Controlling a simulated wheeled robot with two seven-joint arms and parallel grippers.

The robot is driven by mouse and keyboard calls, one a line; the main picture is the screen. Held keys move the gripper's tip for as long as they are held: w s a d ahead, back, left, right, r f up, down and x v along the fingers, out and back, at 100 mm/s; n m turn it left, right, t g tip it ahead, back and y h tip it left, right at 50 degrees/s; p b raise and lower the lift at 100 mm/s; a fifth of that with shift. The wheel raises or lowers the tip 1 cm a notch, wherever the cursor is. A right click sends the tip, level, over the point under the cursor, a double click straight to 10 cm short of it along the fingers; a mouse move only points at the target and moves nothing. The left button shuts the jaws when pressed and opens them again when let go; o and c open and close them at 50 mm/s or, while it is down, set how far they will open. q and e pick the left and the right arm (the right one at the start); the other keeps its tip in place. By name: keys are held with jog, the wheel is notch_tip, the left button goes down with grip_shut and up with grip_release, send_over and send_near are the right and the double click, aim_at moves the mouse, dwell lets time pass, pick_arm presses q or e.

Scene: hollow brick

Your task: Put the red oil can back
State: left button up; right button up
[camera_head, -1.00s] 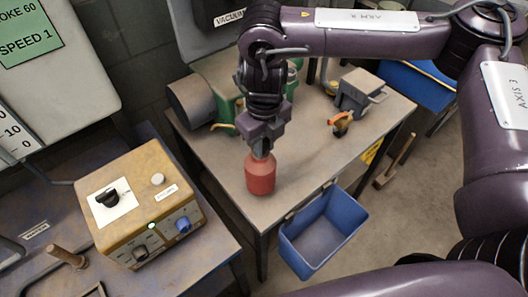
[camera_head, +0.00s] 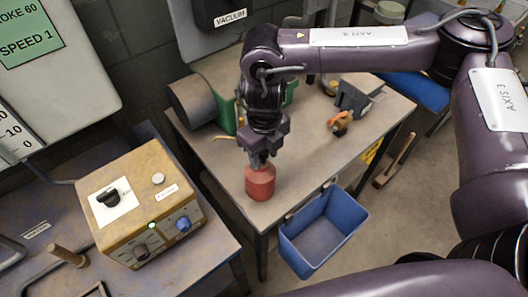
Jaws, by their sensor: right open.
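The red oil can (camera_head: 260,183) stands upright near the front left corner of the table (camera_head: 310,165). My right gripper (camera_head: 259,160) is directly above the can, pointing down, with its fingertips at the top of the can. It is open. Whether the fingers touch the can's neck cannot be told from here, as the gripper hides the top of the can. My left gripper is not in view.
A blue bin (camera_head: 322,235) hangs at the table's front edge. A green machine with a dark cylinder (camera_head: 191,103) and a grey vise (camera_head: 356,95) stand at the back. An orange-handled object (camera_head: 340,122) lies before the vise. A yellow control box (camera_head: 140,205) sits on the left bench.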

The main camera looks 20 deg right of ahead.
jog(key=shift+r, duration=0.1)
notch_tip(320, 180, up, 12)
dwell(0.5)
dwell(0.4)
